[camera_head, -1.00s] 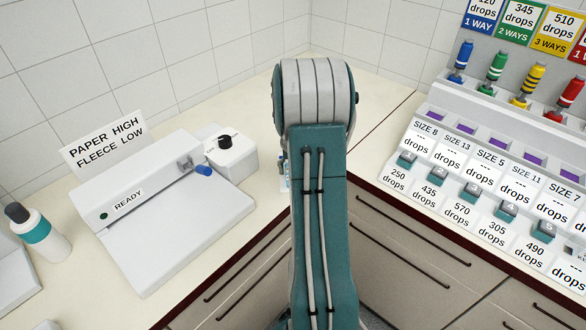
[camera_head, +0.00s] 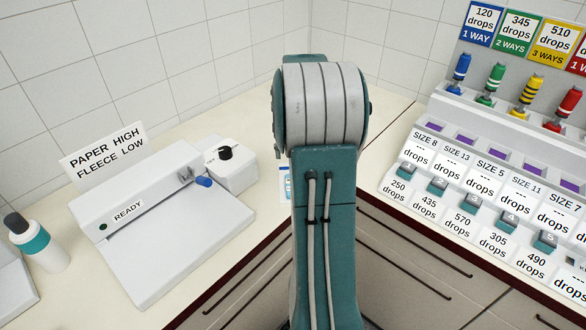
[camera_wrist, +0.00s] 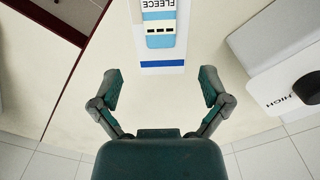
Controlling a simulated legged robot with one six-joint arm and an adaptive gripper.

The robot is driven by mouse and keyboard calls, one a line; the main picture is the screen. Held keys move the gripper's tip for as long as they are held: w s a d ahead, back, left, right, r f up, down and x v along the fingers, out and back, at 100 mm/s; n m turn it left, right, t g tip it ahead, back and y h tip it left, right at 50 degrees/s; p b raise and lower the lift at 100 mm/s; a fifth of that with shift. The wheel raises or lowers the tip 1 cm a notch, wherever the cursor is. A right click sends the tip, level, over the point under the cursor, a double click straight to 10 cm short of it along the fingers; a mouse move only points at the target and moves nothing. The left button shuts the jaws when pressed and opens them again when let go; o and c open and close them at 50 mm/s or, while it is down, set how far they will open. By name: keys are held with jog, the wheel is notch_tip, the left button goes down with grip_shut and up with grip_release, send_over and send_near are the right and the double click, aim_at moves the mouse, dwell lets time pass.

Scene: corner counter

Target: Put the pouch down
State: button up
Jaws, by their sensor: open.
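The pouch (camera_wrist: 160,38) lies on the counter at the top middle of the wrist view, cut off by the frame's top edge. It is white and light blue with black marks, and the word FLEECE reads upside down. Under it shows a white sheet with a blue band (camera_wrist: 162,64). My gripper (camera_wrist: 160,88) is open, with its two fingers spread wide and nothing between them. The fingertips are apart from the pouch. In the head view my arm hides the gripper and most of the pouch; a narrow white and blue strip shows beside the arm.
A white machine marked READY (camera_head: 165,235) and a small box with a black knob (camera_head: 230,168) stand left of my arm. A white bottle (camera_head: 40,245) is at far left. A drops panel (camera_head: 480,200) with coloured bottles fills the right. Bare counter surrounds the pouch.

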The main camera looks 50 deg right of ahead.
jog(key=s+a+r+n+t+h, duration=0.1)
jog(key=a+r+n, duration=0.1)
jog(key=a+r, duration=0.6)
jog(key=s+a+r+n+t, duration=0.15)
jog(key=a+r, duration=0.25)
jog(key=a, duration=0.9)
jog(key=s+a+n+t+y, duration=0.1)
jog(key=s+a+n+t, duration=0.2)
jog(key=s+a, duration=0.8)
jog(key=a+n, duration=0.2)
jog(key=a, duration=0.2)
jog(key=shift+s, duration=0.25)
jog(key=shift+r+n, duration=0.1)
jog(key=shift+n, duration=0.15)
